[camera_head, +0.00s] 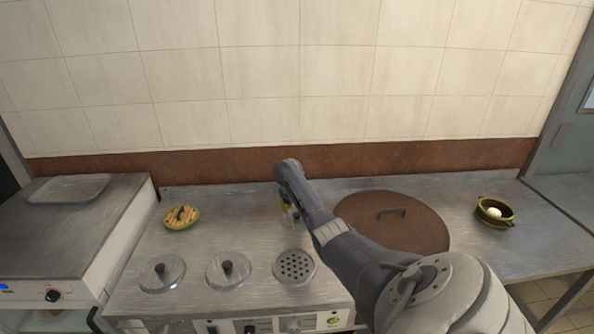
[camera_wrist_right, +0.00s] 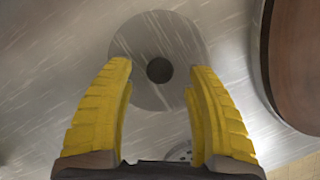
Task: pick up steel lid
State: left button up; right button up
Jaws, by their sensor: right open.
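A round steel lid (camera_wrist_right: 158,70) with a dark knob at its centre lies flat on the counter in the right wrist view. My right gripper (camera_wrist_right: 158,80) is open, with one yellow finger on each side of the knob and clear space between them and it. The fingertips overlap the lid's lower edges in this view; contact cannot be told. In the head view my right gripper (camera_head: 288,208) is mostly hidden behind my arm, and so is the lid below it. Two other steel lids, left (camera_head: 162,273) and middle (camera_head: 228,270), sit at the counter's front. My left gripper is not in view.
A large brown pot lid (camera_head: 405,232) lies just right of my right gripper. A perforated steel disc (camera_head: 295,267) is in front of it. A plate of food (camera_head: 181,217) is at the left and a green bowl (camera_head: 494,212) at the right. A tiled wall closes the back.

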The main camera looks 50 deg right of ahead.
jog(key=shift+x, duration=1.25)
jog(key=shift+c, duration=0.4)
grip_shut()
